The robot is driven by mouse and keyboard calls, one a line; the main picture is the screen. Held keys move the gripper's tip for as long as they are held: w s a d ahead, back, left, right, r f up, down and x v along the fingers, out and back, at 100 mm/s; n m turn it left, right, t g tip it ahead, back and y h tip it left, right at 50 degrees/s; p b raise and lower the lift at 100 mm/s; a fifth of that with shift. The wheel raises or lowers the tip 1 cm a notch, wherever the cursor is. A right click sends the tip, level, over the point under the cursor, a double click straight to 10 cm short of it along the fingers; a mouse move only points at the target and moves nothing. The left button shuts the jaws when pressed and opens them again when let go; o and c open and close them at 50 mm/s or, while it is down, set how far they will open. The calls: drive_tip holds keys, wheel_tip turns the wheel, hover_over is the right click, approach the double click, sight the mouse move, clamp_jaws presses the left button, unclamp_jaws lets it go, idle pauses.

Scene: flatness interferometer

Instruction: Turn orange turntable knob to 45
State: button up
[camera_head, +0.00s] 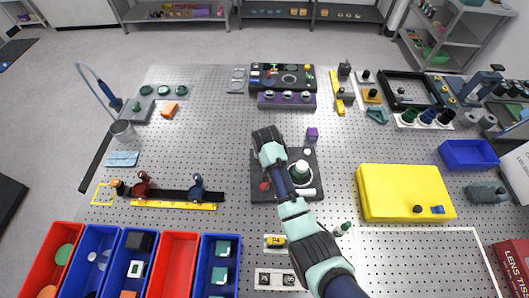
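My arm reaches up from the lower right over the middle of the perforated table. Its dark far end, which appears to be my gripper (266,136), is above and behind a dark instrument base (308,192). The fingers cannot be made out, so I cannot tell whether they are open or shut. A small red-orange part (265,185) shows on the left of that base, beside my arm; I cannot tell whether it is the turntable knob. A round green-and-white part (301,171) stands on the right of the base. My arm hides part of the base. No dial marking is readable.
A small purple block (312,133) stands behind the base. A yellow case (405,192) lies to the right. A dark rail (175,194) with mounts lies left, above red and blue bins (180,262). A purple-fronted panel (287,101) stands behind. The table's left middle is mostly clear.

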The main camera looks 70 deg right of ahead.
idle(0.4)
drive_tip(key=o, duration=1.1)
drive_tip(key=shift+o, duration=0.2)
drive_tip(key=v, duration=1.2)
